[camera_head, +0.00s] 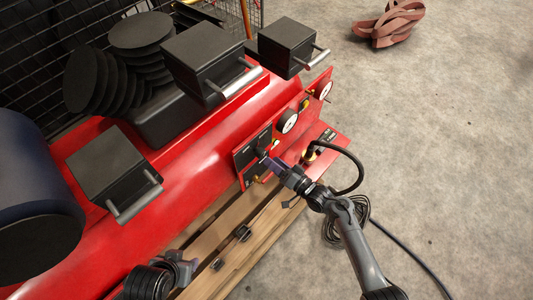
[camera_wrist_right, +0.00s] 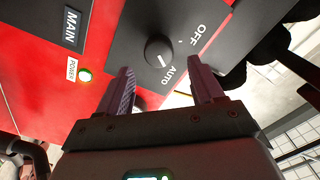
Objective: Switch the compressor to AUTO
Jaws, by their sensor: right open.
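The compressor's black switch panel (camera_head: 250,148) is on the front of the red machine. In the right wrist view, a round black knob (camera_wrist_right: 158,51) sits between the printed words OFF (camera_wrist_right: 196,35) and AUTO (camera_wrist_right: 167,76). A short white mark shows on the knob's lower part, on the AUTO side. My right gripper (camera_head: 272,166) is at the panel; in the wrist view its two purple fingers (camera_wrist_right: 163,78) are apart, with the knob beyond the gap between them. I cannot tell whether they touch it. My left gripper (camera_head: 184,267) is low near the wooden pallet; its jaws are unclear.
Gauges (camera_head: 288,121) and a black hose (camera_head: 350,165) are close to my right arm. Black boxes with handles (camera_head: 115,172) stand on the machine. The concrete floor at right is mostly clear.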

